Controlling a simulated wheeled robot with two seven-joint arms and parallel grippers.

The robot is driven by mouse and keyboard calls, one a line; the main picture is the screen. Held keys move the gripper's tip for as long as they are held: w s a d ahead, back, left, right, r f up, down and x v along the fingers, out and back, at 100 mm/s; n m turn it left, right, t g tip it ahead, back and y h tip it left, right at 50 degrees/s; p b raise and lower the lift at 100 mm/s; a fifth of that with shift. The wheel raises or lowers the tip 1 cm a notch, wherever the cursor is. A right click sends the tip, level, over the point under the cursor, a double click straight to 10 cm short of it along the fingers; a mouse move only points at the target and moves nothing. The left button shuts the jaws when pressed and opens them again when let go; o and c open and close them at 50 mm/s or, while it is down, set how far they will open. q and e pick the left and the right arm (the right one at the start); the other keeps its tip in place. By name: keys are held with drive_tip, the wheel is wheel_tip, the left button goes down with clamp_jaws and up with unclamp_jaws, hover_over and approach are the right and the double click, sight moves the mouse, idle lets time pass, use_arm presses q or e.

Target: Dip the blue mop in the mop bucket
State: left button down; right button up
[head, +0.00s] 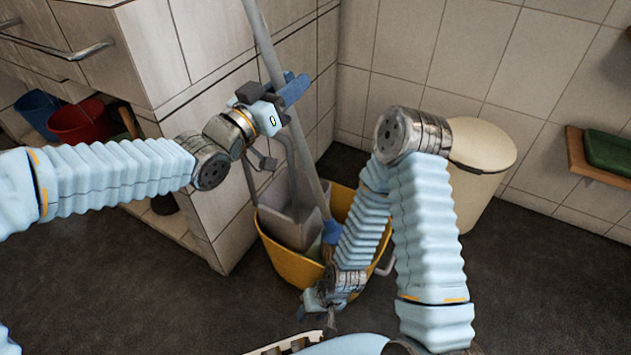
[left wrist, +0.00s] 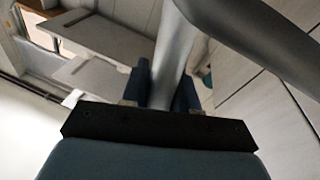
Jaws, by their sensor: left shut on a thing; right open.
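The blue mop has a long grey handle (head: 266,45) that runs from the top of the head view down to a blue head (head: 331,232). The mop head is at the yellow mop bucket (head: 273,252), within its rim; its lower part is hidden. My left gripper (head: 288,92) is shut on the grey handle well above the bucket. The handle (left wrist: 172,60) also shows between the fingers in the left wrist view. My right gripper (head: 322,300) is low in front of the bucket, open and apart from the mop. My right arm hides part of the bucket.
A grey wringer (head: 290,222) sits in the bucket. A beige bin (head: 480,160) stands behind my right arm. A tiled counter (head: 215,150) is left of the bucket, with a blue bucket (head: 38,112) and a red bucket (head: 80,122) underneath. The dark floor at right is clear.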

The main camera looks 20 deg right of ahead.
use_arm(q)
wheel_tip(320, 180, up, 22)
drive_tip(key=p, duration=1.3)
drive_tip(key=shift+f+p, duration=0.25)
drive_tip(key=shift+p, duration=0.15)
idle(1.0)
